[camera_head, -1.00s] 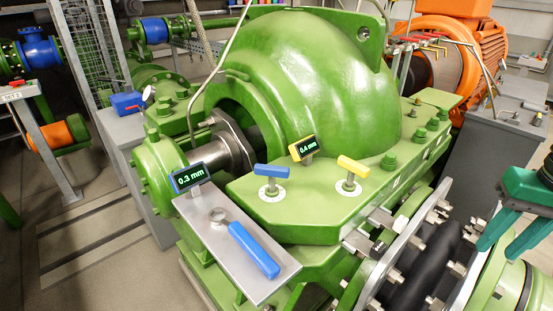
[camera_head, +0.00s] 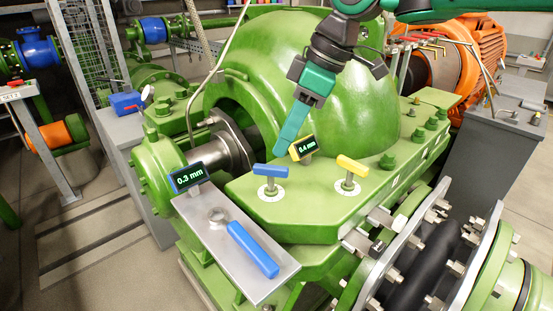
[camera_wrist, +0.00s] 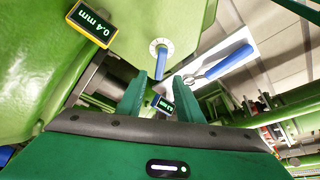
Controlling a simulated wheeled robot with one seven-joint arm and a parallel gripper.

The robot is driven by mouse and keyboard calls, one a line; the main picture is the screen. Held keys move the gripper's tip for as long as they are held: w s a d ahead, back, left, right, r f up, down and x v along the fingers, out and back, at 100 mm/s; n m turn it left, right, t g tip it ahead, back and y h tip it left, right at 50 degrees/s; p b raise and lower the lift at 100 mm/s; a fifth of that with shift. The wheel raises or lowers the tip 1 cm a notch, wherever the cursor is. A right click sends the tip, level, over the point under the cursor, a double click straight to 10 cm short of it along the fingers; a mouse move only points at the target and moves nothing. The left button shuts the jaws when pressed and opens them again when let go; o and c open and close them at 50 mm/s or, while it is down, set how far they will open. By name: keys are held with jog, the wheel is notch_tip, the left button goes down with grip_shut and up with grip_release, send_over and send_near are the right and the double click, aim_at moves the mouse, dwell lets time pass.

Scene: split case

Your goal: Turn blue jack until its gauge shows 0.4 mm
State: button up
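The blue jack (camera_head: 270,171) is a T-handle on a white dial disc on the green casing flange. In the wrist view its blue bar (camera_wrist: 160,66) shows between and just beyond my fingertips. Its blue-framed gauge (camera_head: 187,178) reads 0.3 mm; it also shows in the wrist view (camera_wrist: 164,105), partly between the fingers. My gripper (camera_head: 283,150) points down just above the blue jack. In the wrist view my gripper (camera_wrist: 160,88) has its fingers apart with nothing clamped; I cannot tell whether they touch the bar.
A yellow jack (camera_head: 352,165) stands to the right, and its yellow-framed gauge (camera_head: 304,148) reads 0.4 mm close beside my fingers. A blue-handled spanner (camera_head: 253,250) lies on the grey plate (camera_head: 222,238) in front. The rounded green casing (camera_head: 290,70) rises behind.

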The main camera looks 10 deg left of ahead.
aim_at(272, 166)
jog(key=x, duration=0.6)
jog(key=shift+a+f, duration=0.1)
jog(key=shift+f, duration=0.25)
jog(key=shift+c, duration=0.6)
grip_shut()
jog(key=shift+w+d, duration=0.1)
jog(key=shift+d, duration=0.1)
jog(key=shift+a, duration=0.1)
